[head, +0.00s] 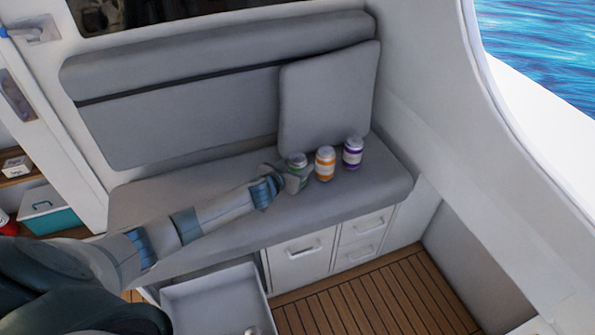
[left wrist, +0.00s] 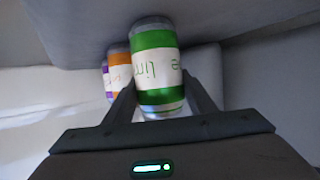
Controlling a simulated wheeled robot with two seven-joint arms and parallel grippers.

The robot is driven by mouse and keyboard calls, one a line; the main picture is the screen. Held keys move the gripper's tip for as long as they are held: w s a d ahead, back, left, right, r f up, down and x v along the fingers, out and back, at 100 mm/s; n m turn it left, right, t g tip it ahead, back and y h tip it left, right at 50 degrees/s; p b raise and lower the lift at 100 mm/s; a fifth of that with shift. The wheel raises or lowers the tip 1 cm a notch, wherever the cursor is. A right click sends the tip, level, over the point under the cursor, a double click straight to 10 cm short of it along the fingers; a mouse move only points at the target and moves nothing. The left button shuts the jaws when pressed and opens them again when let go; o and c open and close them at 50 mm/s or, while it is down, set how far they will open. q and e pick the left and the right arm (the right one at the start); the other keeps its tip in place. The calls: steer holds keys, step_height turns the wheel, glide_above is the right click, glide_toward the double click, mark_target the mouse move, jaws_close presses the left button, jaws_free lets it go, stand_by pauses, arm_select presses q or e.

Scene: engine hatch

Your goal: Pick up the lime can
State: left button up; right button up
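The lime can (head: 297,169) stands upright on the grey bench seat, with a green and white label. In the left wrist view the lime can (left wrist: 156,68) appears upside down and fills the middle, its label reading "lime". My left gripper (head: 292,180) reaches in from the left and is right at the can. In the left wrist view my left gripper's fingers (left wrist: 158,88) are spread apart, one along each side of the can. The fingertips lie close at the can's edges; I cannot tell whether they press on it.
An orange can (head: 325,163) and a purple can (head: 352,152) stand just right of the lime can. A grey cushion (head: 330,98) leans behind them. An open drawer (head: 215,300) sticks out below the bench seat (head: 385,183). Wooden floor (head: 385,295) lies in front.

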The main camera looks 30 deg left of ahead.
arm_select(q)
steer(key=shift+c, duration=1.3)
steer(key=shift+r, duration=0.1)
arm_select(e)
steer(key=shift+s, duration=0.15)
